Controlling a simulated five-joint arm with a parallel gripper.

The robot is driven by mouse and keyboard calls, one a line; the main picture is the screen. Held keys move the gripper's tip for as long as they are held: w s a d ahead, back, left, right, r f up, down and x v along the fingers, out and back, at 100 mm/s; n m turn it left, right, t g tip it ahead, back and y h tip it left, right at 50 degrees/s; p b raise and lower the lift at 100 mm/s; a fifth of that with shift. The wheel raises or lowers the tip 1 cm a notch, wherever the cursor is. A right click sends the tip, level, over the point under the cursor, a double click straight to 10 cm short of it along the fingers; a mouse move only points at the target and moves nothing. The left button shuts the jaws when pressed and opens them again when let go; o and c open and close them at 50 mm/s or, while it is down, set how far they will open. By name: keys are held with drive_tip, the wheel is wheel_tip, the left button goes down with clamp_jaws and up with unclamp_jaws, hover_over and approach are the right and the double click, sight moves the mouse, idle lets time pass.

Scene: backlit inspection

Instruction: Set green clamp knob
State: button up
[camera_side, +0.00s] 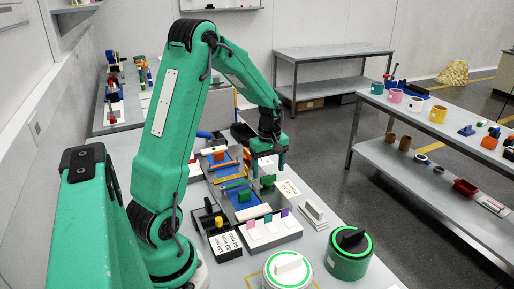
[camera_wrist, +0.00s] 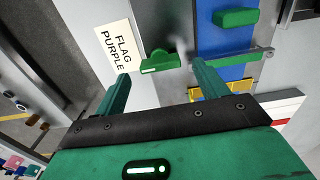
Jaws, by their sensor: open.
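A green knob (camera_wrist: 160,62) with a rounded top shows ahead of my gripper (camera_wrist: 161,70) in the wrist view. It lies between the lines of the two green fingers, with a visible gap on both sides. The fingers are spread and hold nothing. In the side view my gripper (camera_side: 269,168) points down over the fixture, and the green knob (camera_side: 267,181) shows just below the fingertips. I cannot tell its exact depth from the fingers.
A green block (camera_wrist: 236,17) sits on a blue strip (camera_wrist: 222,40) beside the knob. A "FLAG PURPLE" card (camera_wrist: 115,45) lies left of it. In the side view, coloured flags (camera_side: 268,220) and black-topped green dial (camera_side: 349,245) stand nearer the camera.

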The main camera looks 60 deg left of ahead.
sight(269, 176)
drive_tip(key=shift+r, duration=2.9)
drive_tip(key=shift+d, duration=0.1)
drive_tip(key=s+d+r+m+t, duration=0.2)
drive_tip(key=s+d+r+m, duration=0.2)
drive_tip(key=d+r+m, duration=0.65)
drive_tip(key=s+d+r+m+t, duration=0.1)
drive_tip(key=s+d+m+t, duration=0.2)
drive_tip(key=s+d+m, duration=0.4)
drive_tip(key=s+d, duration=0.2)
drive_tip(key=d, duration=0.1)
drive_tip(key=shift+s+d+m+t, duration=0.2)
drive_tip(key=shift+d+m+t, duration=0.1)
drive_tip(key=shift+d+m, duration=0.1)
